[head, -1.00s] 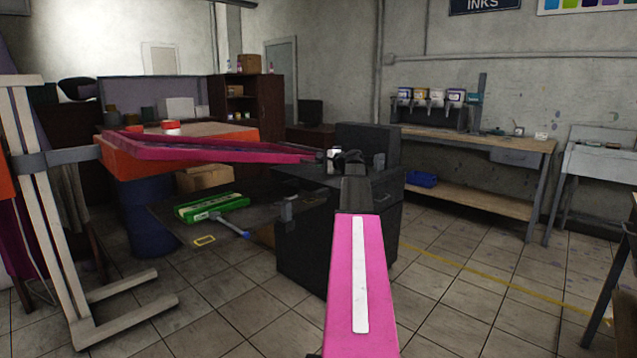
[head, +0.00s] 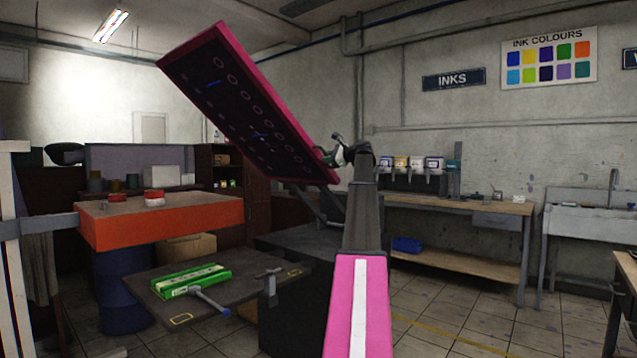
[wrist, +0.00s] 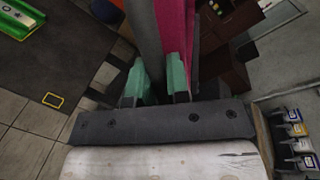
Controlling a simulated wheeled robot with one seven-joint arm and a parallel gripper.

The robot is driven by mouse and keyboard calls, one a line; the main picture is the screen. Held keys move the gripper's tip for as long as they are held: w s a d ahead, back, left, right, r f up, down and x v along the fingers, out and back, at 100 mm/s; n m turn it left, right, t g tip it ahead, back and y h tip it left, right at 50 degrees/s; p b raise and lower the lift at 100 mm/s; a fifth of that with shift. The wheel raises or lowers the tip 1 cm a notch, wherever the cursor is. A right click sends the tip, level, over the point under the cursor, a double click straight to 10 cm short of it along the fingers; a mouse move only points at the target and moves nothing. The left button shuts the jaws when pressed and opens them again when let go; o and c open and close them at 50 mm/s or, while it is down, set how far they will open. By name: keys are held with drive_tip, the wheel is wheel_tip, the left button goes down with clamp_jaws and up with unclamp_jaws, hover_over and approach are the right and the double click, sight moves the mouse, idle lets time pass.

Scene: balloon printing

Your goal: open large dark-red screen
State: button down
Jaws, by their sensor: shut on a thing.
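The large dark-red screen (head: 250,105) is raised and tilted steeply in the head view, its upper left end high and its lower right end near my gripper. Its underside shows rows of small rings. My gripper (head: 340,152) is at the lower right end of the screen. In the wrist view the green fingers of my gripper (wrist: 160,82) are shut at the screen's magenta edge (wrist: 176,35), with a dark bar (wrist: 145,35) beside it. The exact grip point is partly hidden by the fingers.
An orange-red table (head: 170,220) stands at left. A white stand (head: 18,250) is at the far left. An ink bench (head: 460,205) and sink are at right. Floor is free at right.

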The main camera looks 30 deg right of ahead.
drive_tip(key=w+d+r+m, duration=0.2)
drive_tip(key=w+d+r, duration=0.1)
drive_tip(key=d+r, duration=0.7)
drive_tip(key=shift+w+d+y, duration=0.15)
drive_tip(key=shift+w+y, duration=0.15)
drive_tip(key=shift+w, duration=0.05)
drive_tip(key=c, duration=1.1)
unclamp_jaws()
drive_tip(key=v, duration=1)
drive_tip(key=shift+s+d, duration=0.2)
drive_tip(key=shift+s, duration=0.15)
